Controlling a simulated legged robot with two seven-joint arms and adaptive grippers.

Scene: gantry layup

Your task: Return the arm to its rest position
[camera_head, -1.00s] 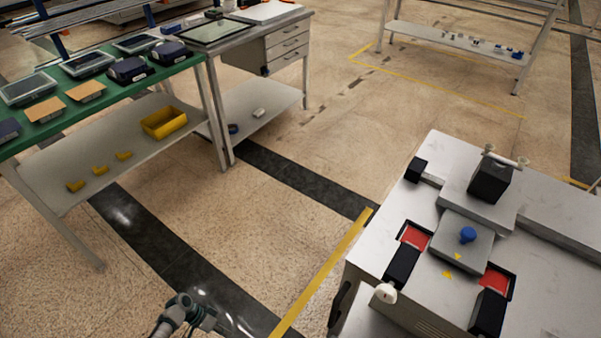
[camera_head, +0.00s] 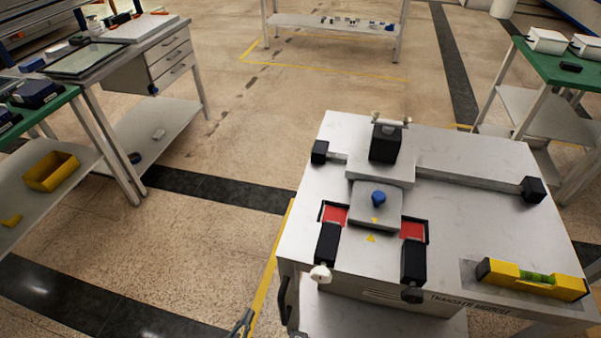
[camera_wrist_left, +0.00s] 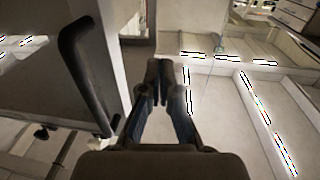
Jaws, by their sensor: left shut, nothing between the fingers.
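My left gripper (camera_head: 243,325) shows only as a small dark tip at the bottom edge of the head view, low and just left of the transfer module (camera_head: 490,225). In the left wrist view the gripper (camera_wrist_left: 162,82) has its two fingers together, with nothing between them. A black bar handle (camera_wrist_left: 83,75) on a pale cabinet side is to the left of the fingers there, apart from them. Most of my left arm is out of the head view. My right gripper is in neither view.
The module carries a blue knob (camera_head: 378,198), black blocks and a yellow level (camera_head: 532,280). Green-topped benches stand at left (camera_head: 62,97) and right (camera_head: 576,72). A grey drawer bench (camera_head: 118,55) stands upper left. Open floor (camera_head: 170,245) lies left of the module.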

